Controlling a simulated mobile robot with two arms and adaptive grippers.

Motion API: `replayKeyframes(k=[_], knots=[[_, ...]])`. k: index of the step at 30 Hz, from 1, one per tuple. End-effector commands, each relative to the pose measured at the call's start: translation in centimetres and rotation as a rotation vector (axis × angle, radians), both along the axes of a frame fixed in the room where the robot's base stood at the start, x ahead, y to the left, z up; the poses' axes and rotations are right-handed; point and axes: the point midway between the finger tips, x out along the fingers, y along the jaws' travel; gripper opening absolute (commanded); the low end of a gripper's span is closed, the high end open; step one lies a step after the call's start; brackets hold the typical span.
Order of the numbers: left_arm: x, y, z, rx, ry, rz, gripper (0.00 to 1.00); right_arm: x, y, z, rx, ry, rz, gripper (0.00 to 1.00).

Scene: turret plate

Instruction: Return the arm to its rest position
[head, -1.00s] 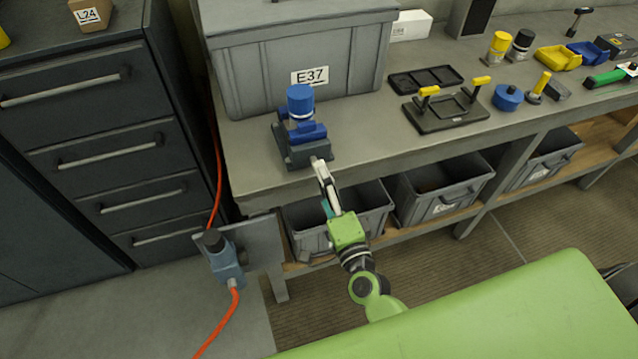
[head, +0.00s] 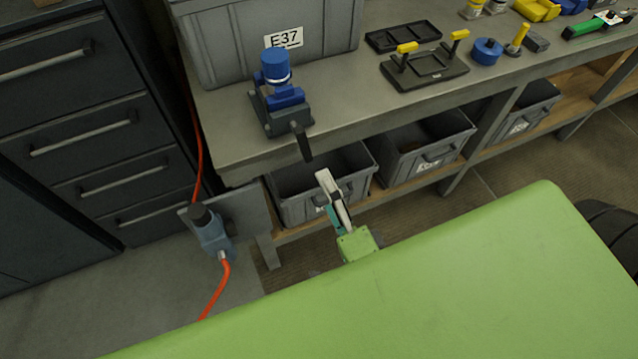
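One gripper (head: 328,182) of mine is in the head view, which I take to be the left. It is in front of the bench, over the grey bins below, with pale fingers pointing up and left. The fingers are seen nearly edge-on, so their opening is unclear; no object shows in them. Its green wrist (head: 357,244) rises from behind my green body, which hides the rest of the arm. The vise-like device (head: 281,112) with a blue top stands on the bench edge, its dark handle (head: 302,142) clear of the fingers. My other gripper is not in view.
The bench edge (head: 350,122) runs above open grey bins (head: 425,148). A large grey crate (head: 225,45) labelled E37 stands behind the device. A grey-blue plug (head: 211,235) with an orange cable is at left, beside dark drawers (head: 90,130). A black two-handled tray (head: 425,70) sits on the bench.

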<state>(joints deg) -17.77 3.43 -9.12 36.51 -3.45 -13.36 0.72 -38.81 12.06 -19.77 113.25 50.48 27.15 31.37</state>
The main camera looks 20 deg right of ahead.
Motion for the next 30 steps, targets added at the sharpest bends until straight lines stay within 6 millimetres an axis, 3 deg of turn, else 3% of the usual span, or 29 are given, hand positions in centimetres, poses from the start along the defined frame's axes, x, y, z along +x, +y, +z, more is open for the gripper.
replayKeyframes(k=[13, 17, 20, 26, 30], knots=[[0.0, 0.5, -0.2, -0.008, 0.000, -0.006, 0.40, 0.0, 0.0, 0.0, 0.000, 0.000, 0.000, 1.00], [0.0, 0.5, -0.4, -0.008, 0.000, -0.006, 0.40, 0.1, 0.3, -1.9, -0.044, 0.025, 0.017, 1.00], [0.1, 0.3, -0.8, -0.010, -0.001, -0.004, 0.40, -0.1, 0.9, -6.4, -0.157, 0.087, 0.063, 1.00], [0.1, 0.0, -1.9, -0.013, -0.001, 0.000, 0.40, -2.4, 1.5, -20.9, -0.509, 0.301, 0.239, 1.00], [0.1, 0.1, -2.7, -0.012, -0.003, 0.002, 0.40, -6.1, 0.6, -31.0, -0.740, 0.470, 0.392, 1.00]])
